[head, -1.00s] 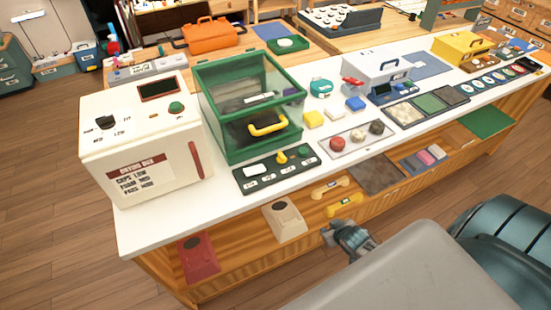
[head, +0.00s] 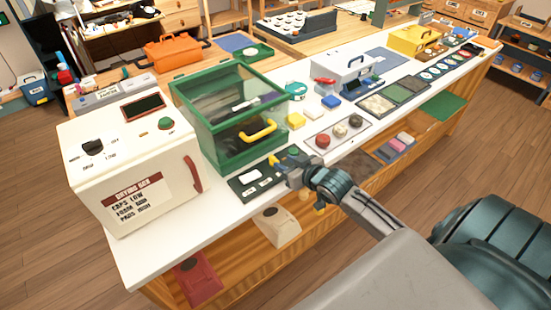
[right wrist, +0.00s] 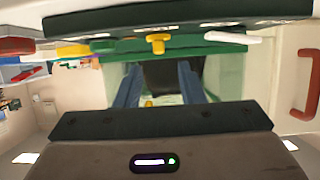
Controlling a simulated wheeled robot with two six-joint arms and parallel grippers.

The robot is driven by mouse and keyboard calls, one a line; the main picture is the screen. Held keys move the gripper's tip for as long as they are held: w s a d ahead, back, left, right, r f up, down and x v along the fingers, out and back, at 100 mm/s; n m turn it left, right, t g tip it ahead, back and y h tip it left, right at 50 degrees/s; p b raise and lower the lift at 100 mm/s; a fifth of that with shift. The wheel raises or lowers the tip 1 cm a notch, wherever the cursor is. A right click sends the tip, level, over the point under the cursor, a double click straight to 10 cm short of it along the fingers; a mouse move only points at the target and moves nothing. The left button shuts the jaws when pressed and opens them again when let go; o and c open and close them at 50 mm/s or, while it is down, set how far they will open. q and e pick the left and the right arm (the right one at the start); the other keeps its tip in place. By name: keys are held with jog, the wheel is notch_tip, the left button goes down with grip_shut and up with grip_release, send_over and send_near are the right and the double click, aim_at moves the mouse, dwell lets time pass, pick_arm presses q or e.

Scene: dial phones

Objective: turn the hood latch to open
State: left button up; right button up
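The hood (head: 235,120) is a green-framed clear box with a yellow handle (head: 257,132), standing on the white counter. A dark green panel (head: 244,191) lies in front of it, with white pieces and a small yellow latch (head: 273,160). My right gripper (head: 285,163) is at the panel's right part, close to the latch and partly covering the panel. In the right wrist view, the yellow latch (right wrist: 157,43) shows beyond the two parted blue-grey fingers (right wrist: 158,82). The fingers are open and nothing is between them. I cannot tell any contact. My left gripper is not in view.
A cream drying box (head: 135,160) with a red handle stands left of the hood. A tray (head: 338,135) with round knobs lies right of my gripper. Yellow and blue blocks lie behind that tray. A shelf below the counter holds a cream phone (head: 276,226).

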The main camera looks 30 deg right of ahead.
aim_at(274, 158)
jog(key=x, duration=0.6)
jog(key=shift+f, duration=0.1)
grip_shut()
